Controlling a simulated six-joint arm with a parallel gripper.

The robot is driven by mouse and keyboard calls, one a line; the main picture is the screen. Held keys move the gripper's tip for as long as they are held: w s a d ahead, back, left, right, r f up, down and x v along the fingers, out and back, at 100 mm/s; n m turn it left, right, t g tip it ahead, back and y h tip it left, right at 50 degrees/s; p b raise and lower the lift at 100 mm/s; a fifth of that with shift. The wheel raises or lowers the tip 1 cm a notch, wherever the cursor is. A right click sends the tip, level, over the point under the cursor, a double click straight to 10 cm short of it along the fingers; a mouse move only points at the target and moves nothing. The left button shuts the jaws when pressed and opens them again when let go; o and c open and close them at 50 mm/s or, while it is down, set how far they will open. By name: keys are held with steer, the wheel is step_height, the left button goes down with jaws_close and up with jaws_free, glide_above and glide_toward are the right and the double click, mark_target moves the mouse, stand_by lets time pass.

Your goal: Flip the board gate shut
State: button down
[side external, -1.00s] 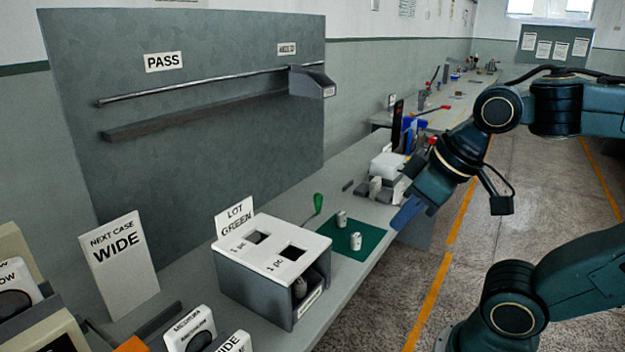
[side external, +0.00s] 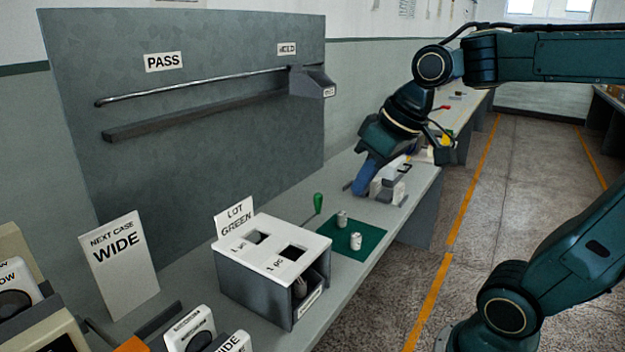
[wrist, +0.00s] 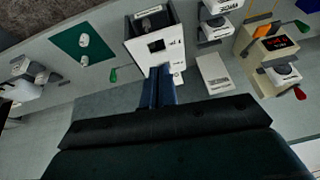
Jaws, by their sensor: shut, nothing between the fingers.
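The grey board (side external: 200,170) stands upright along the back of the bench. It carries a PASS sign (side external: 163,62), a HOLD sign (side external: 287,49), a thin metal rail (side external: 200,86) and a grey ledge (side external: 190,116) below it. A grey box-like piece (side external: 312,82) sits at the rail's right end. I cannot tell which part is the gate or how it stands. My gripper (side external: 362,188) is shut and empty, low over the bench right of the board, apart from the rail. In the wrist view its blue fingers (wrist: 160,84) are together.
A white-topped box (side external: 270,250) with a LOT GREEN sign stands on the bench, beside a green-handled lever (side external: 318,203). Two pale cylinders stand on a green mat (side external: 370,238). A NEXT CASE WIDE card (side external: 119,262) is at the left. Small fixtures (side external: 395,188) stand near my gripper.

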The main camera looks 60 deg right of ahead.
steer(key=w+d+f+m+y, duration=0.2)
steer(key=w+d, duration=1.2)
steer(key=d, duration=0.5)
steer(key=d+f, duration=0.4)
steer(key=d, duration=0.6)
steer(key=shift+w+d+f+y, duration=0.15)
steer(key=shift+f+y, duration=0.1)
steer(key=shift+y, duration=0.15)
steer(key=shift+f, duration=0.1)
steer(key=a+r+x, duration=0.1)
steer(key=a+x, duration=0.2)
steer(key=x, duration=0.9)
steer(key=shift+w+f, duration=0.15)
steer(key=shift+f, duration=0.15)
